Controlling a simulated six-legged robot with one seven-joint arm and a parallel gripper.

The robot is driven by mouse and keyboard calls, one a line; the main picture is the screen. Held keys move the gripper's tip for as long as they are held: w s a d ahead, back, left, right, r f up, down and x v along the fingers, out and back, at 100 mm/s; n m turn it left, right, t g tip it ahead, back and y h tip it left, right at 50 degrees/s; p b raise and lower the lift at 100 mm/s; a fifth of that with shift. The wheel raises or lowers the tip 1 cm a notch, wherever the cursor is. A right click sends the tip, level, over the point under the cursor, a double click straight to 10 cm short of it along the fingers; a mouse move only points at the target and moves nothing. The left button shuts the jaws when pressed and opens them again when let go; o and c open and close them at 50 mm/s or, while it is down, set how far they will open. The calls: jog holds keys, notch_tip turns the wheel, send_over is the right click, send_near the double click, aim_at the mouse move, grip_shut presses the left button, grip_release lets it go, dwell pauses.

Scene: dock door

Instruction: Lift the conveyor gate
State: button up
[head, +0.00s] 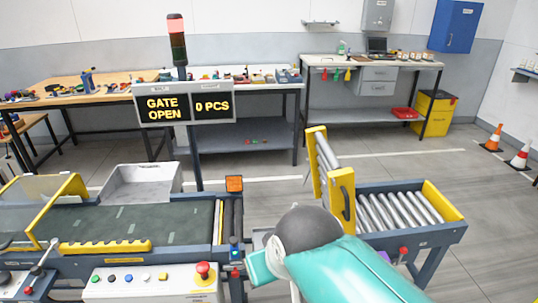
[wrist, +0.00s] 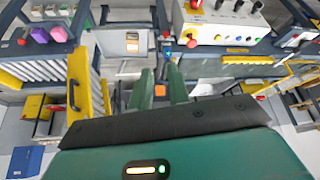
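The conveyor gate (head: 328,178) is a short roller section with yellow side rails. It stands raised, nearly upright and slightly tilted, at the left end of the right-hand roller conveyor (head: 398,210). A dark handle (head: 346,203) is on its near yellow rail. In the wrist view the gate's yellow rail (wrist: 82,85) is left of my gripper (wrist: 160,72), with the handle on it. My gripper's two green fingers are apart with nothing between them, clear of the handle. In the head view my arm hides most of the gripper.
A sign (head: 185,104) reads "GATE OPEN" and "0 PCS". The belt conveyor (head: 150,222) lies left across a gap, with a control box (head: 150,284) and red stop button (head: 203,270) in front. A grey bin (head: 140,184) is behind it. Open floor lies behind the gate.

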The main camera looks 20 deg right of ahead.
jog(key=m+t+y, duration=0.6)
jog(key=m+t, duration=0.6)
jog(key=m, duration=1.8)
send_near(347, 208)
jog(key=x, duration=1)
jog(key=shift+w+d+f, duration=0.25)
jog(key=shift+d+f, duration=0.1)
grip_shut()
